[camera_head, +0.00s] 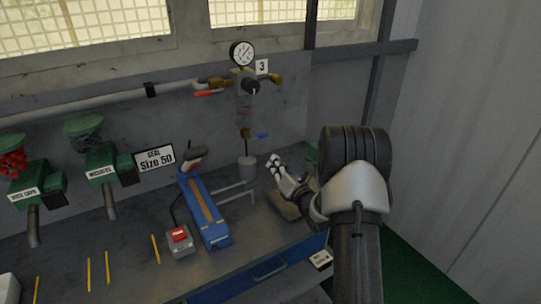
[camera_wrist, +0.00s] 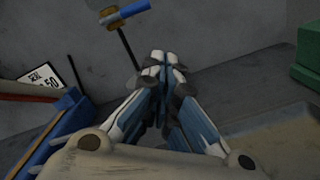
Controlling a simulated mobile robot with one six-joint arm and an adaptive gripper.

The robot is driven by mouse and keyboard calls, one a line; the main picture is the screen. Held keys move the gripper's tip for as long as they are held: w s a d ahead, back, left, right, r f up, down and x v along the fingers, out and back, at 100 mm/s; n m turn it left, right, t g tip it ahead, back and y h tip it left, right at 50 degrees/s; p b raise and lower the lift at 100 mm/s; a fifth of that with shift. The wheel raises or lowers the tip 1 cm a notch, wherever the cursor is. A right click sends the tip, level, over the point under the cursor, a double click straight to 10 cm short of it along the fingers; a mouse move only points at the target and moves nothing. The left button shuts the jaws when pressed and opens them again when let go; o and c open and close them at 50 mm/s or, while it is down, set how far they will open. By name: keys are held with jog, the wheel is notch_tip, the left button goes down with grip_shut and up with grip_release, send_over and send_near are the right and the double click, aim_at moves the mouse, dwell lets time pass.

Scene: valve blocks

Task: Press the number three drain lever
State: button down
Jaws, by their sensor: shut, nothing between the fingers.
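The number three valve block carries a white "3" sign (camera_head: 262,66), a round gauge (camera_head: 242,53) and a dark knob (camera_head: 253,87). A red lever (camera_head: 208,92) sticks out at its left. Low on the block, a blue lever (camera_head: 263,136) points right from a brass fitting (camera_head: 246,133); it looks like the drain lever. In the wrist view the blue lever (camera_wrist: 128,11) is at the top, above and left of the fingertips. My gripper (camera_head: 272,164) is shut and empty, below the blue lever and apart from it. The wrist view shows its fingertips together (camera_wrist: 165,62).
A grey cup (camera_head: 247,168) stands under the fitting's thin drain rod. A blue sealing machine (camera_head: 207,213) with a red button box (camera_head: 180,241) is left of my gripper. Green dispensers (camera_head: 100,162) line the wall at left. The wall right of the block is bare.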

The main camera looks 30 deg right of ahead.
jog(key=s, duration=0.6)
jog(key=shift+f+p, duration=0.25)
jog(key=shift+p, duration=0.15)
jog(key=shift+d, duration=0.1)
jog(key=w+a+r+m+g+h, duration=0.1)
jog(key=a+r+m+g+h, duration=0.1)
jog(key=a+r+m+g, duration=0.4)
jog(key=s+a+r+m+g+h, duration=0.1)
jog(key=s+a+r+m, duration=0.3)
jog(key=s+r+m, duration=0.4)
jog(key=s+a+m+g+y, duration=0.1)
jog(key=s+a+m, duration=0.3)
jog(key=s, duration=0.5)
jog(key=s+a+f+m+g, duration=0.1)
jog(key=s+a+m+g, duration=0.2)
jog(key=s, duration=0.6)
jog(key=s+a+f+m+g+y, duration=0.1)
jog(key=s+a+m+g, duration=0.2)
jog(key=s+a+m, duration=0.4)
jog(key=s+m, duration=0.1)
jog(key=s, duration=0.2)
jog(key=shift+y, duration=0.3)
jog(key=shift+w, duration=0.1)
